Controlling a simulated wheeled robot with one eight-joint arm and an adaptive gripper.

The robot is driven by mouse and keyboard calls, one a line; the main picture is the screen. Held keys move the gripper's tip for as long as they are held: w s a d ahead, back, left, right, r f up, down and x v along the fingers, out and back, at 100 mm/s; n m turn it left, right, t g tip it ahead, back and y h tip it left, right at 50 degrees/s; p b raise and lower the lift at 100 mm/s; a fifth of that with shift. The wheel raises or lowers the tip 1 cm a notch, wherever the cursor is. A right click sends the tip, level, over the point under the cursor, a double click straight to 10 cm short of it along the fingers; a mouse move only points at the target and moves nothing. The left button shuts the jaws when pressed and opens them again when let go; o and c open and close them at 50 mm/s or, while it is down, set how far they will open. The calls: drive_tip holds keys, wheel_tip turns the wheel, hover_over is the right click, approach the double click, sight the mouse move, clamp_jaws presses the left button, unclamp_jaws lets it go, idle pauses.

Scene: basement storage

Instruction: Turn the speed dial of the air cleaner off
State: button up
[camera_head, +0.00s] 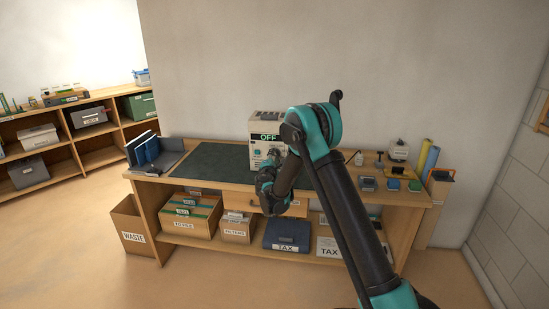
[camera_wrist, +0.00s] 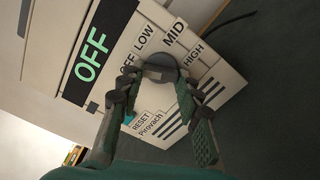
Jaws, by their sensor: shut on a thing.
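The air cleaner (camera_head: 257,128) is a pale box standing at the back of the workbench. Its black display (camera_wrist: 97,50) reads OFF in green. In the wrist view its speed dial (camera_wrist: 161,67) is a dark round knob, with OFF, LOW, MID and HIGH printed around it. My gripper (camera_wrist: 158,83) has one finger on each side of the dial and is shut on it. I cannot make out the dial's pointer mark. In the head view my gripper (camera_head: 272,162) is in front of the cleaner's face, and my arm hides the dial and the cleaner's right part.
A dark mat (camera_head: 221,158) covers the middle of the workbench (camera_head: 347,189). Blue books (camera_head: 147,150) stand at its left; small boxes and rolled tubes (camera_head: 428,160) are at its right. A waste box (camera_head: 132,228) stands on the floor at left. A dark cable (camera_wrist: 228,23) runs behind the cleaner.

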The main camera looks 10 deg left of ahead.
drive_tip(key=shift+n, duration=0.6)
drive_tip(key=o, duration=1.2)
drive_tip(key=shift+c, duration=0.2)
drive_tip(key=shift+s, duration=0.1)
drive_tip(key=s, duration=1.2)
drive_tip(key=shift+a, duration=0.2)
